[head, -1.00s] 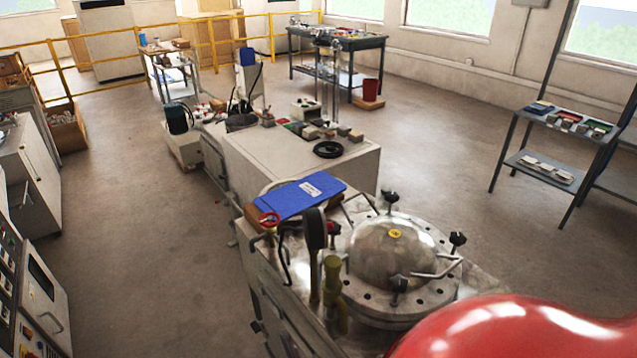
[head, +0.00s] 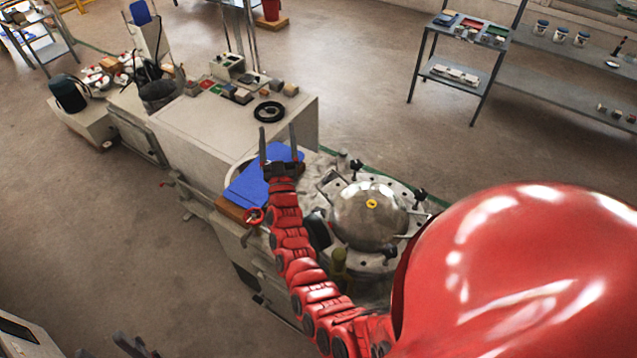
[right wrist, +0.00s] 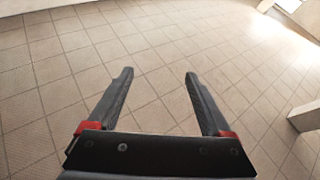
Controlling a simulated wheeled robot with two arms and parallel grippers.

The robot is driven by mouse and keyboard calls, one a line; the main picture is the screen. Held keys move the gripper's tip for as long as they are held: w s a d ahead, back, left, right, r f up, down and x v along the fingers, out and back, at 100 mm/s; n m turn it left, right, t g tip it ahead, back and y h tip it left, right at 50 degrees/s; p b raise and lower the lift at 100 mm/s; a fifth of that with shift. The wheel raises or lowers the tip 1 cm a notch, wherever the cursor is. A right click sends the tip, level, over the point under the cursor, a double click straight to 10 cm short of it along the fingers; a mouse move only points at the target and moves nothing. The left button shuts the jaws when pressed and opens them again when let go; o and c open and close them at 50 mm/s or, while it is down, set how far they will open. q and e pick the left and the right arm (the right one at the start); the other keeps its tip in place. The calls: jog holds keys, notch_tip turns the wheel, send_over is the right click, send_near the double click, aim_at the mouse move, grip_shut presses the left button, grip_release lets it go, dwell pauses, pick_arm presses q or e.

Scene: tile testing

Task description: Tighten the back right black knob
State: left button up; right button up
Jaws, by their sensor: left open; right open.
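A metal dome lid (head: 368,215) sits on a round bolted flange on the machine in the head view. Black knobs stand around its rim: one at the back (head: 356,166), one at the right back (head: 420,194) and one at the front (head: 390,253). The left side of the rim is partly hidden. My right gripper (head: 278,145) is open and empty, fingers up, left of the dome by the blue board, apart from the knobs. The right wrist view shows its parted fingers (right wrist: 160,85) against a tiled surface. My left gripper (head: 133,345) is open at the bottom left edge, far from the dome.
A white cabinet (head: 230,140) with a black ring (head: 268,111) and small blocks stands behind. My large red arm part covers the lower right. A shelf (head: 460,60) stands farther back.

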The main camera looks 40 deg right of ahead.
jog(key=w+a+r+n+g+y, duration=0.2)
jog(key=w+n+g+y, duration=0.2)
jog(key=w+n+y, duration=1.05)
jog(key=n+g+h, duration=0.4)
jog(key=n+g, duration=0.8)
jog(key=g, duration=0.5)
send_over(319, 211)
notch_tip(319, 211, down, 11)
notch_tip(319, 211, down, 9)
jog(key=b, duration=0.7)
jog(key=shift+a, duration=0.15)
notch_tip(319, 211, down, 7)
jog(key=shift+r+p, duration=0.1)
jog(key=shift+p, duration=0.7)
jog(key=shift+f, duration=0.7)
